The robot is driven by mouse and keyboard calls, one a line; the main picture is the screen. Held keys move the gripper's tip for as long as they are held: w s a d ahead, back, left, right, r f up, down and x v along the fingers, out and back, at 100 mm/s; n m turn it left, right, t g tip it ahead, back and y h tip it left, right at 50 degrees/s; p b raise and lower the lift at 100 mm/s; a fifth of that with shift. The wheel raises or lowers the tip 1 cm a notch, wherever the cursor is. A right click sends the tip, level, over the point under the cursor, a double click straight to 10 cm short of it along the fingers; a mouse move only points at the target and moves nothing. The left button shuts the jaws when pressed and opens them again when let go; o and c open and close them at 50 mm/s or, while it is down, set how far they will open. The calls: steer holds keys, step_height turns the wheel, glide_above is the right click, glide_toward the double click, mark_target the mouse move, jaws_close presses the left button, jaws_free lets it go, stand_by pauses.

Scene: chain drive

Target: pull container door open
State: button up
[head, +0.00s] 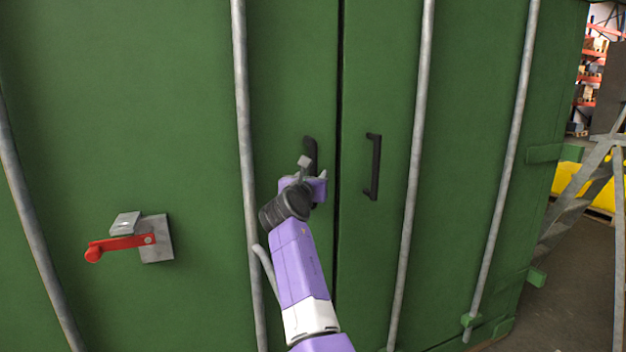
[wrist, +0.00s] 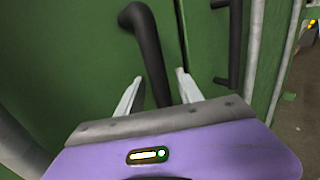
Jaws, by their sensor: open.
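The green container door (head: 140,90) fills most of the head view, with a dark vertical seam between its left and right leaves. A black bar handle (head: 311,150) is on the left leaf, partly hidden behind my gripper (head: 312,172). In the wrist view the same handle (wrist: 146,40) runs down between the two light fingers of my open gripper (wrist: 155,85). One finger is on each side of it, and I cannot tell whether either touches it. A second black handle (head: 373,166) is on the right leaf (head: 387,80), to the right of the seam.
A red lever (head: 122,243) on a grey latch plate (head: 156,238) is at the left. Grey vertical rods (head: 246,150) cross the leaves. At the right are a grey metal frame (head: 606,150), a yellow object (head: 580,187) and open floor (head: 570,300).

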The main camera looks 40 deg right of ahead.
jaws_close()
stand_by(1.4)
